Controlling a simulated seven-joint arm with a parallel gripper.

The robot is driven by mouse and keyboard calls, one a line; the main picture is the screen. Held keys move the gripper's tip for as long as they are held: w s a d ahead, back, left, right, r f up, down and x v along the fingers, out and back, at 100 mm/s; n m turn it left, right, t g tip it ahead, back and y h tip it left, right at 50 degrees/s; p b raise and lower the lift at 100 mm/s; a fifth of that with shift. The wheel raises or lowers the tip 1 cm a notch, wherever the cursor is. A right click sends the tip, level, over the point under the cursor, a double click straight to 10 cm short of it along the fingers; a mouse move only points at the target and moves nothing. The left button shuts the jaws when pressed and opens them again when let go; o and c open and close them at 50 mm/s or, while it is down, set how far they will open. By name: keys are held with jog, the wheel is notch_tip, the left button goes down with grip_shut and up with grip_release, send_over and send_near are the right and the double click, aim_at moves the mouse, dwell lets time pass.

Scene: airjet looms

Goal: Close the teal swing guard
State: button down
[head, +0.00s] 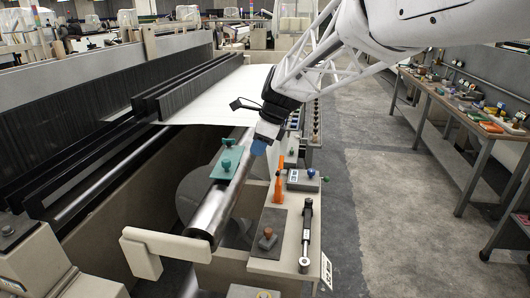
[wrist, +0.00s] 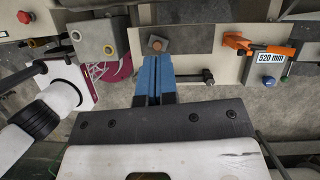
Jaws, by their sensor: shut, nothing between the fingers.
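The teal swing guard (head: 226,161) is a flat plate with a teal knob on it, over the shiny metal roller at the front end of the loom in the head view. Whether it stands open or shut I cannot tell. My gripper (head: 259,147) is just right of the guard, its blue fingers pointing down and apart from it as far as I can see. In the wrist view my blue fingers (wrist: 153,80) lie side by side, shut and empty. I cannot make out the guard in the wrist view.
The metal roller (head: 212,212) runs beneath the guard. On the beige ledge are an orange clamp (head: 278,190), a grey box with a blue knob (head: 303,180), a brown knob (head: 267,234) and a black-and-silver tool (head: 306,235). A cluttered bench (head: 465,110) stands right; the aisle floor between is clear.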

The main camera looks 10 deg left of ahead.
jog(key=shift+r, duration=0.15)
jog(key=w+r+n+g, duration=0.1)
jog(key=w+r+n, duration=0.2)
jog(key=w, duration=0.4)
jog(key=shift+w+a+r+n+g, duration=0.25)
jog(key=shift+w+r+n+g, duration=0.1)
jog(key=shift+n, duration=0.15)
jog(key=shift+f, duration=0.1)
jog(key=s+a+f, duration=0.3)
jog(key=a+f, duration=0.4)
jog(key=f, duration=0.2)
jog(key=shift+s, duration=0.2)
dwell(0.4)
jog(key=shift+f, duration=0.1)
